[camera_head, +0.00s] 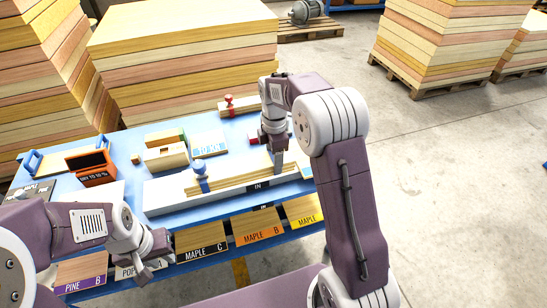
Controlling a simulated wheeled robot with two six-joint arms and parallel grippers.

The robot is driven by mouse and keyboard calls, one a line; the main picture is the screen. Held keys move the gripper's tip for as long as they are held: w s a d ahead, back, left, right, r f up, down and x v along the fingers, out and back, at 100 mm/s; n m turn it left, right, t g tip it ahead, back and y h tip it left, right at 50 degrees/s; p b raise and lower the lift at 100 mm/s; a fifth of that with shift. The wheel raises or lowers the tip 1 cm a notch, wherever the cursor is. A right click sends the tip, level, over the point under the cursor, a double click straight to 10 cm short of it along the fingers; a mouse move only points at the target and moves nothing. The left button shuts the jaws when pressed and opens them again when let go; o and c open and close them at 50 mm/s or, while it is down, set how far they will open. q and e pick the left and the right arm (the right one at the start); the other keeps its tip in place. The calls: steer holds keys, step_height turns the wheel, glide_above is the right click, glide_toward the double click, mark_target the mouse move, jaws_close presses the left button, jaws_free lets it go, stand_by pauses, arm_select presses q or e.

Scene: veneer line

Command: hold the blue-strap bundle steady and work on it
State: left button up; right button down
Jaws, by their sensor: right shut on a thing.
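The blue-strap bundle (230,180) is a low stack of thin pale wooden strips. It lies on a long light-grey bed on the blue table, with a blue knobbed piece (200,177) at its left part. My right gripper (277,172) points down at the right part of the bundle and is shut on it; its fingertips are partly hidden against the strips. My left gripper (157,268) is low at the front edge of the table, apart from the bundle. Its fingers look spread, with nothing seen between them.
A red-knobbed piece (230,104) lies at the table's back edge. Labelled bins, such as MAPLE C (202,240), line the front.

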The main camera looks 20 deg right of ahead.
steer(key=shift+a, duration=0.1)
steer(key=shift+w+a+f+p, duration=0.3)
steer(key=shift+w+a+f, duration=0.6)
steer(key=shift+f, duration=0.25)
steer(key=shift+w+a+f+p, duration=0.3)
steer(key=shift+w+a+f, duration=0.45)
steer(key=shift+a+f, duration=0.35)
steer(key=shift+w+a+f+p, duration=0.3)
steer(key=shift+w+a+f, duration=0.6)
steer(key=shift+f, duration=0.25)
steer(key=shift+w+a+f, duration=0.65)
steer(key=shift+a+f, duration=0.1)
steer(key=shift+f, duration=0.15)
steer(key=shift+w+a+f, duration=0.6)
steer(key=shift+a+f, duration=0.15)
steer(key=shift+f, duration=0.1)
steer(key=shift+s+f, duration=0.1)
steer(key=shift+f, duration=0.35)
